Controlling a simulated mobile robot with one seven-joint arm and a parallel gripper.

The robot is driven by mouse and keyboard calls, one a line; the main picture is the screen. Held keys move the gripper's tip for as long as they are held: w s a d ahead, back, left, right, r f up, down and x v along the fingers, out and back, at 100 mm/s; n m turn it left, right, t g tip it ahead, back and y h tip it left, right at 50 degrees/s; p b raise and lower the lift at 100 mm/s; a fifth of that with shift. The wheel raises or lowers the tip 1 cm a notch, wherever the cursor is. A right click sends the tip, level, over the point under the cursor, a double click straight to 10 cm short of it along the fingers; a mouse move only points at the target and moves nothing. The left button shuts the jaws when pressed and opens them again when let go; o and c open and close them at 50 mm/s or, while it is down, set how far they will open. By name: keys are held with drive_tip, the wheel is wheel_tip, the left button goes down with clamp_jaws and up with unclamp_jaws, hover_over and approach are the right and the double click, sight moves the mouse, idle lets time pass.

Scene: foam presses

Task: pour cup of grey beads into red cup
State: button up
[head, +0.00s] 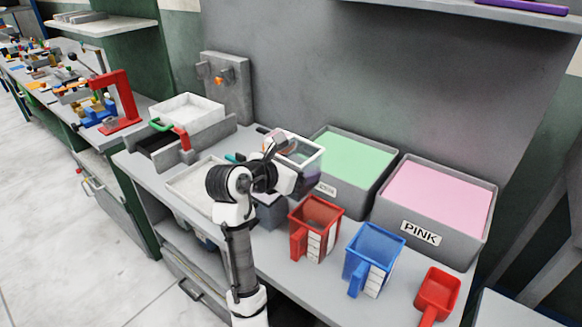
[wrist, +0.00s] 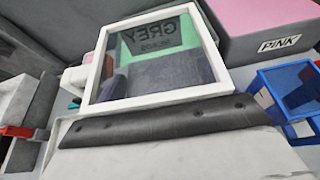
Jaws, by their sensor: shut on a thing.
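A clear square cup with a white rim (head: 318,152) is held above the bench by my gripper (head: 279,150). Its dark contents show low in the cup. In the wrist view, the cup's white rim (wrist: 211,35) fills the upper middle, with a grey-beads label seen through it. A dark finger of my gripper (wrist: 165,122) lies along its near side. The red cup (head: 313,222) stands upright on the bench, right of and below the held cup, apart from it. I cannot see into it clearly. The red cup is not identifiable in the wrist view.
A blue cup (head: 373,255) and a small red scoop (head: 437,292) stand to the right. A green-filled bin (head: 352,160) and a pink-filled bin (head: 437,200) stand behind. White trays (head: 187,113) are at left. A grey wall rises behind the bench.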

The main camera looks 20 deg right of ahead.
drive_tip(key=shift+s+r, duration=0.1)
drive_tip(key=shift+r, duration=0.1)
idle(0.3)
drive_tip(key=shift+d+r, duration=0.1)
drive_tip(key=shift+r, duration=1.3)
